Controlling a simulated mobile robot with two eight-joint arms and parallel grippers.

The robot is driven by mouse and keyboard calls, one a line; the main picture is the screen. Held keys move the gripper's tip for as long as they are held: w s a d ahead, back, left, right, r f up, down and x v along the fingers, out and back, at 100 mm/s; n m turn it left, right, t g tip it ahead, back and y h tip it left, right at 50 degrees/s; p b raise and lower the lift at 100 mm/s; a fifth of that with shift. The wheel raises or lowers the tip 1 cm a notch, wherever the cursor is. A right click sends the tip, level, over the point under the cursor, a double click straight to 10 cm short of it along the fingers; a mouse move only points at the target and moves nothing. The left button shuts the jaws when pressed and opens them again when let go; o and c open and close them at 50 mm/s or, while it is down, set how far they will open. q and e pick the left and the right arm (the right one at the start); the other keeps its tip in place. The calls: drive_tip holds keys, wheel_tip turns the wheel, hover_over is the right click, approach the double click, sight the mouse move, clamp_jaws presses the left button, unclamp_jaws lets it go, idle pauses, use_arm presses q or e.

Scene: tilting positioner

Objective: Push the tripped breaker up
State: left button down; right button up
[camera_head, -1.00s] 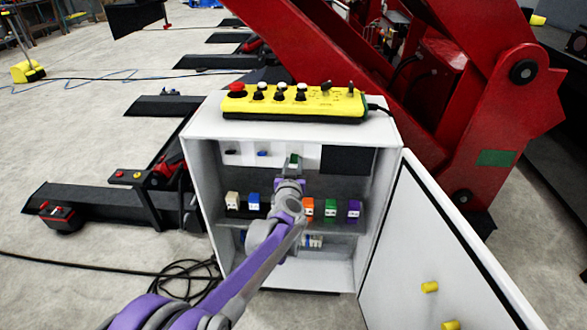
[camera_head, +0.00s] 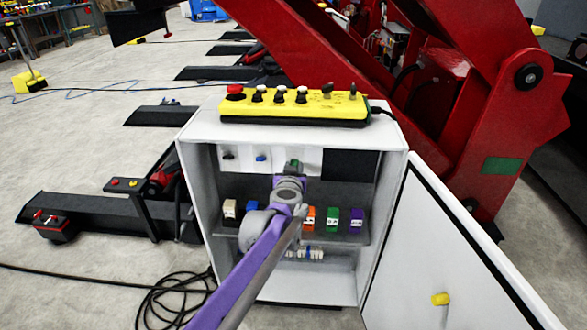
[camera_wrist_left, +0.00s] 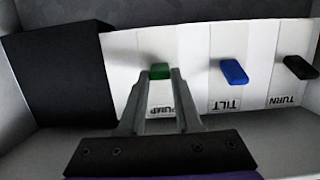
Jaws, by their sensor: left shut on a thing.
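An open grey electrical cabinet (camera_head: 196,210) holds a row of breakers on a white panel (camera_head: 305,163). The black lever (camera_head: 228,156) is leftmost, then the blue lever (camera_head: 261,158), then the green lever (camera_head: 294,164). My left gripper (camera_head: 291,174) reaches into the cabinet at the green one and partly covers it. In the left wrist view the panel appears upside down. There the gripper's two fingers (camera_wrist_left: 160,76) are shut on the green lever (camera_wrist_left: 160,70), marked PUMP. The blue lever (camera_wrist_left: 233,72) is marked TILT and the black lever (camera_wrist_left: 299,67) TURN. My right gripper is out of view.
A yellow control box (camera_head: 295,107) with knobs sits on the cabinet. The white door (camera_head: 440,260) stands open at the right. Several coloured blocks, such as the orange block (camera_head: 308,219), line a shelf below the panel. A red machine (camera_head: 440,90) rises behind.

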use_arm(q)
drive_tip(key=c, duration=0.6)
unclamp_jaws()
drive_tip(key=p+v, duration=0.1)
drive_tip(key=v, duration=1)
drive_tip(key=shift+p, duration=0.4)
